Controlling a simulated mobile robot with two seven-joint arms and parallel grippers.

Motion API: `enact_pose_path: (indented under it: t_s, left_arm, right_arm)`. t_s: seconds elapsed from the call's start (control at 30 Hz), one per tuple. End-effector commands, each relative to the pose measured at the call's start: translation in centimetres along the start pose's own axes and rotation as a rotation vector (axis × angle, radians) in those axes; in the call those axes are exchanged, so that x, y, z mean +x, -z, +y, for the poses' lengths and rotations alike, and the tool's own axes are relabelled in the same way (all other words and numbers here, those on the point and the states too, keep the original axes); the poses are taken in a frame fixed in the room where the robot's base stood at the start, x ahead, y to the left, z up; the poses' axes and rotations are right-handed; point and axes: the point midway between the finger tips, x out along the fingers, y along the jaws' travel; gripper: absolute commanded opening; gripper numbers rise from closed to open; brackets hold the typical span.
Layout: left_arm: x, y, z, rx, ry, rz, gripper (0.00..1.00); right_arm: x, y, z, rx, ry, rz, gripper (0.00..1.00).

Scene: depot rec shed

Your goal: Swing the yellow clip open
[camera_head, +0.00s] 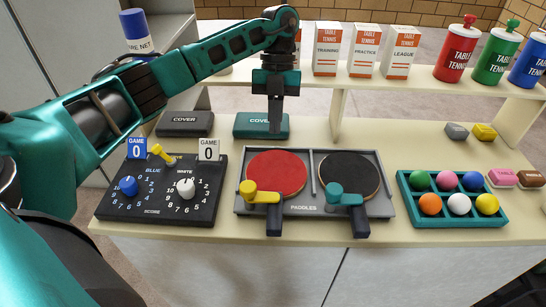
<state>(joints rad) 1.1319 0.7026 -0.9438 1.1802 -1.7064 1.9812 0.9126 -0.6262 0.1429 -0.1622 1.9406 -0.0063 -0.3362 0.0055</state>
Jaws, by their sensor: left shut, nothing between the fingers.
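The yellow clip (260,196) lies across the handle of the red paddle (276,172) in the grey paddle tray (302,209). A teal clip (346,198) lies across the handle of the black paddle (350,174) in the same tray. My left gripper (275,124) points down, shut and empty, behind the tray. My right gripper is not in view.
A black scoreboard (140,206) with knobs and a yellow lever stands left of the tray. A teal ball tray (409,208) stands to the right. A raised shelf (420,84) behind holds cartons and canisters.

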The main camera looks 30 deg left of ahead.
Motion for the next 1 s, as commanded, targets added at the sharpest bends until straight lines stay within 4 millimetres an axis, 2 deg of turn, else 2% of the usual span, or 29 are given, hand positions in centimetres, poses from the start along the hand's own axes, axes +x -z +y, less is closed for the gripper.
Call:
enact_pose_path:
  t_s: [0.17, 0.5, 0.73, 1.0]
  left_arm:
    - [2.5, 0.1, 0.1, 0.0, -0.003, 0.004, 0.0]
    - [9.9, 0.1, 0.0, 0.001, -0.001, 0.005, 0.0]
    - [10.6, 2.7, 0.0, 0.003, 0.0, 0.001, 0.0]
    - [11.1, 3.8, 0.0, 0.001, 0.0, 0.0, 0.0]
  right_arm:
    - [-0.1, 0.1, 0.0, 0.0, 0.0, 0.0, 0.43]
    - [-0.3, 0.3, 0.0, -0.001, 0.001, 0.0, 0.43]
    - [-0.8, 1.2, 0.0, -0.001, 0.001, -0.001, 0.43]
    - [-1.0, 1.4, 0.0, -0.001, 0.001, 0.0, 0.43]
